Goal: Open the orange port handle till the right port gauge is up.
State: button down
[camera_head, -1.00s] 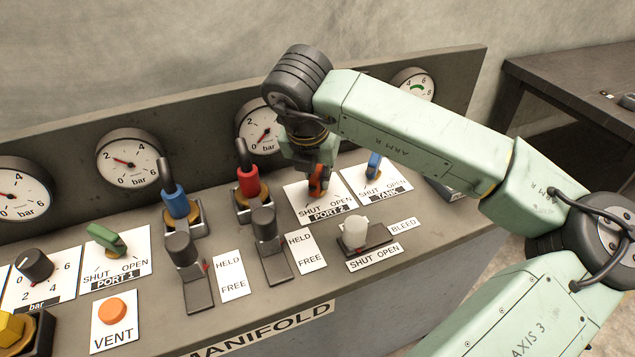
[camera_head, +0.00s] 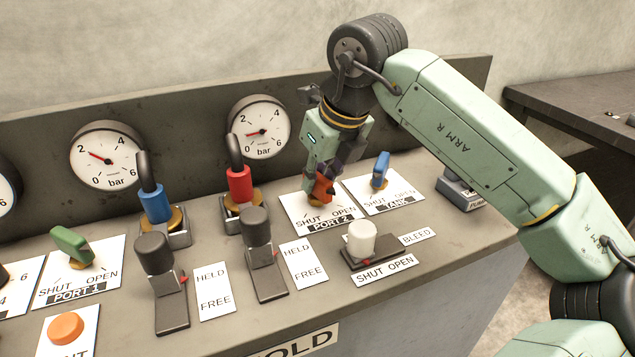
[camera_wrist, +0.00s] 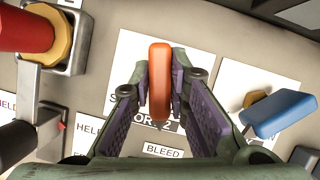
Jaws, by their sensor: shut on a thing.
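The orange port handle (camera_head: 321,188) stands on the white PORT 2 plate (camera_head: 306,223), which is marked SHUT and OPEN. My gripper (camera_head: 318,178) is down over it. In the wrist view the orange handle (camera_wrist: 160,82) lies between my two purple-padded fingers (camera_wrist: 161,90), which are shut on it. The fingers hide part of the plate's lettering, so I cannot tell exactly how far the handle is turned.
A blue TANK handle (camera_head: 381,170) stands close to the right of my gripper. The white bleed knob (camera_head: 362,239) stands in front. A green handle (camera_head: 72,244) is at far left.

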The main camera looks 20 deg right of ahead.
jog(key=n+y, duration=0.1)
jog(key=n, duration=0.2)
jog(key=n+g+y, duration=0.1)
jog(key=n, duration=0.1)
jog(key=shift+n, duration=0.4)
dwell(0.4)
jog(key=c, duration=1.5)
grip_release()
jog(key=shift+c, duration=0.2)
jog(key=v, duration=1.2)
jog(key=shift+w, duration=0.2)
